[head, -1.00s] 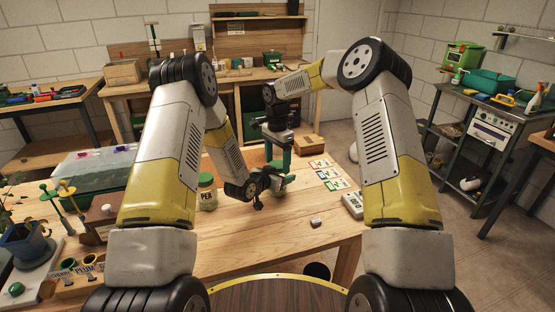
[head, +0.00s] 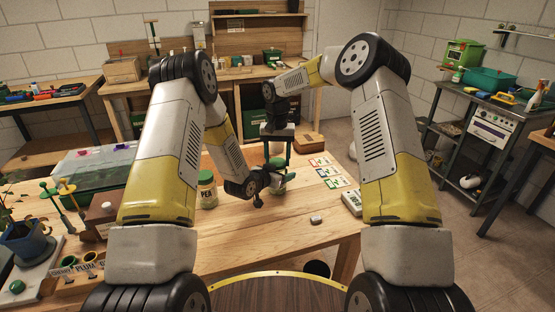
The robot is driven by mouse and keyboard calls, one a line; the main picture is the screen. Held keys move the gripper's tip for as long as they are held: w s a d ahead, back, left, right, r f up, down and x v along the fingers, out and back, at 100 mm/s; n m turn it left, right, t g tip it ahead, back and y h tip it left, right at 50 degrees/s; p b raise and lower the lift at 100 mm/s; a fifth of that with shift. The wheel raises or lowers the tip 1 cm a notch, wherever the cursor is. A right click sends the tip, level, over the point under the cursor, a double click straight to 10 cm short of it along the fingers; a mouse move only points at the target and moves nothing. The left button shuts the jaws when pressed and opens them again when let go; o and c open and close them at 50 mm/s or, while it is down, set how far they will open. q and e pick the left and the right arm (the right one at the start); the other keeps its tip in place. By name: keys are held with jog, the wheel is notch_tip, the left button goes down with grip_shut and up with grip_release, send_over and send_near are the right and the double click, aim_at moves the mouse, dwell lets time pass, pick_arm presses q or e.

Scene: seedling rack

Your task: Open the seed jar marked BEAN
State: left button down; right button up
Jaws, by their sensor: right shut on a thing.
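A glass jar (head: 277,184) with a green lid (head: 277,162) stands on the wooden table beneath my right gripper. Its label is hidden, so I cannot read BEAN on it. My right gripper (head: 278,160) points down from above, with its green fingers on either side of the lid, shut on it. My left gripper (head: 265,184) is low beside the jar's left side. Its fingertips are partly hidden against the jar, and I cannot tell whether they grip it. A similar jar marked PEA (head: 207,194) with a pale green lid stands to the left.
Seed cards (head: 328,171) and a white device (head: 352,202) lie to the right. A small pale block (head: 316,219) lies in front. A wooden label holder (head: 77,270), a brown box (head: 102,220) and a clear-lidded tray (head: 92,165) are at left. The table's front middle is clear.

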jog(key=shift+n, duration=0.4)
jog(key=o, duration=1.5)
